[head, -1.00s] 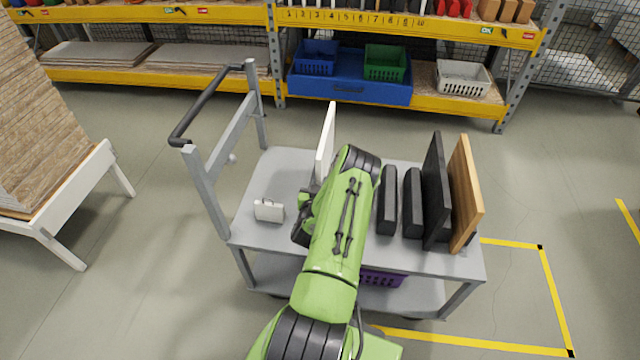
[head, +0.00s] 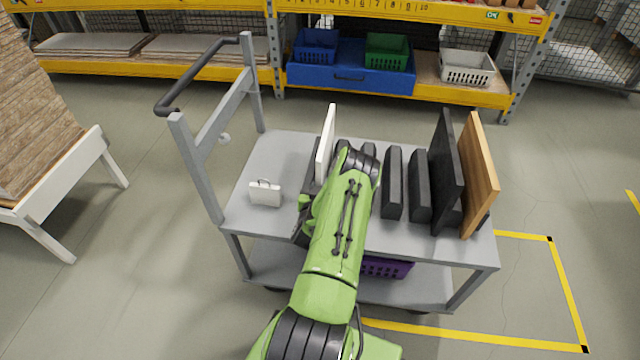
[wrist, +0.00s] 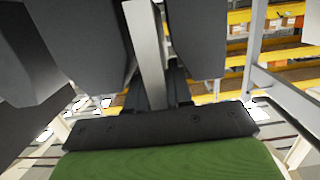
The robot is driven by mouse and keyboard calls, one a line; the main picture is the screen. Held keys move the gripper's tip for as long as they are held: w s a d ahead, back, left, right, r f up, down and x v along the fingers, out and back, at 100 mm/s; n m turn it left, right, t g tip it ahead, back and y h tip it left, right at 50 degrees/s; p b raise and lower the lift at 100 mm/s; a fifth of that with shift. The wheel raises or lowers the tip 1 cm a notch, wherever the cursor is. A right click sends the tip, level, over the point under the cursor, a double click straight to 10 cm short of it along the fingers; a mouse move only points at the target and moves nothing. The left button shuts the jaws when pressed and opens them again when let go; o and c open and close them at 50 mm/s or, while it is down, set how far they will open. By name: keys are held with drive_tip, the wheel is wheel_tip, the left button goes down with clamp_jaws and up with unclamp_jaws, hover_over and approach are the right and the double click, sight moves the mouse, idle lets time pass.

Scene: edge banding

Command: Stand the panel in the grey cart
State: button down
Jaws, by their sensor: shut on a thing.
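The white panel (head: 325,145) is upright above the left-middle part of the grey cart (head: 262,150). My gripper (wrist: 155,80) is shut on the panel, whose pale edge (wrist: 149,45) rises between its fingers in the wrist view. In the head view my arm hides most of the gripper and the panel's lower part. I cannot tell whether the panel touches the deck. Dark uprights stand on both sides of it in the wrist view.
Black dividers (head: 392,185) stand right of my arm. A black panel (head: 446,170) and a wooden panel (head: 478,175) stand at the cart's right end. A small white box (head: 265,194) sits on the left deck, near the handle (head: 200,75). A purple basket (head: 386,267) is below.

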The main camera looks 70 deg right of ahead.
drive_tip(key=shift+f, duration=0.3)
drive_tip(key=c, duration=1.1)
unclamp_jaws()
drive_tip(key=shift+f, duration=0.1)
drive_tip(key=shift+o, duration=0.3)
drive_tip(key=shift+a+f, duration=0.1)
drive_tip(key=shift+a, duration=0.35)
drive_tip(key=shift+o, duration=0.5)
drive_tip(key=p+v, duration=0.3)
drive_tip(key=v, duration=0.6)
drive_tip(key=shift+r, duration=0.25)
drive_tip(key=p+v, duration=0.2)
drive_tip(key=p, duration=0.8)
drive_tip(key=shift+s+r+p, duration=0.1)
drive_tip(key=shift+p, duration=0.2)
